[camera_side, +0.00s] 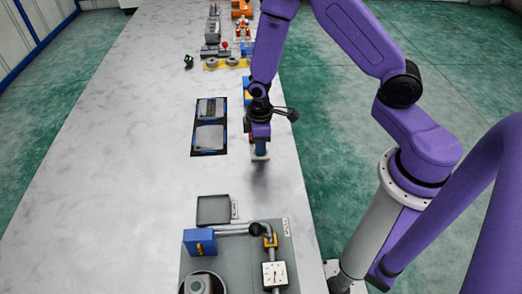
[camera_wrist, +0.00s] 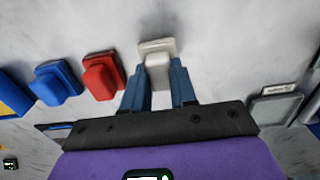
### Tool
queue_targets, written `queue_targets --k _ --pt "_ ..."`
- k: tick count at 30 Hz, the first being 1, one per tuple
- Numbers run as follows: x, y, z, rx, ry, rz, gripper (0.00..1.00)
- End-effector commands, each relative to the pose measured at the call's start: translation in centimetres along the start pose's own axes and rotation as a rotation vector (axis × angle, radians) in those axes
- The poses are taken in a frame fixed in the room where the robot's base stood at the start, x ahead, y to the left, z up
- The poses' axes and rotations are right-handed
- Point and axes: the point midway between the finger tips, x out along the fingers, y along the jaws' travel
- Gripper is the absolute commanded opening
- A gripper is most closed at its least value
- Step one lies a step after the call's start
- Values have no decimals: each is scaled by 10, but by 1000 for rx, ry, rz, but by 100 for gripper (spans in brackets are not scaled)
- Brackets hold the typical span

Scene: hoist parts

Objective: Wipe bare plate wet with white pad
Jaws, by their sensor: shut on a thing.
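My gripper (camera_side: 260,142) has blue fingers, and in the wrist view (camera_wrist: 158,88) they are shut on the grip of a white pad (camera_wrist: 157,60). The pad also shows below the fingers in the side view (camera_side: 260,157), over the pale table; whether it touches the table I cannot tell. A flat grey plate (camera_side: 213,209) with a small label beside it lies nearer the camera in the side view, apart from the pad. A grey plate with a label also shows at the right of the wrist view (camera_wrist: 275,108). I cannot tell whether its surface is wet.
A red pad (camera_wrist: 102,78) and a blue pad (camera_wrist: 55,83) stand left of the white one. A dark frame with two grey plates (camera_side: 208,123) lies left of my gripper. A grey base with a gauge (camera_side: 275,274) is in front. The table's left side is clear.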

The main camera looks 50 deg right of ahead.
Motion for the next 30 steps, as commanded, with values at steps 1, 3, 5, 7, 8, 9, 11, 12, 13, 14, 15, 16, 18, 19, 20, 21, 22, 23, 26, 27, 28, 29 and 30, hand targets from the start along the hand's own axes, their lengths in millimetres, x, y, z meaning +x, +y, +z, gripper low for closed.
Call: queue_targets --k 1,3,5,7,8,9,11,12,13,14,15,16,18,19,20,21,22,23,26,27,28,29,30 --pt "0 0 0 0 0 0 0" --pt "-2 0 0 0 1 0 0" --pt "-6 0 -1 0 2 1 0" --pt "-11 0 -1 -1 3 1 0" --pt "-13 0 -1 -1 3 1 0" --pt "-16 0 -1 -1 2 1 0" --pt "-20 0 -1 -1 2 1 0" --pt "-22 0 -1 -1 2 1 0" --pt "-24 0 -1 -1 2 1 0" --pt "-26 0 0 -1 2 1 0" --pt "-29 0 0 -1 1 1 0" --pt "-31 0 0 0 2 1 0" --pt "-36 0 -1 0 3 1 0" --pt "-38 0 -1 0 2 1 0" --pt "-40 0 -1 0 2 1 0" --pt "-43 0 -1 0 2 1 0" --pt "-44 0 -1 0 2 1 0" --pt "-46 0 -1 0 2 1 0" --pt "-50 0 0 -1 1 0 0" --pt "-50 0 0 -1 0 0 0" --pt "-50 0 0 -1 0 0 0" --pt "-50 0 0 -1 0 0 0" --pt "-50 0 0 -1 0 0 0"
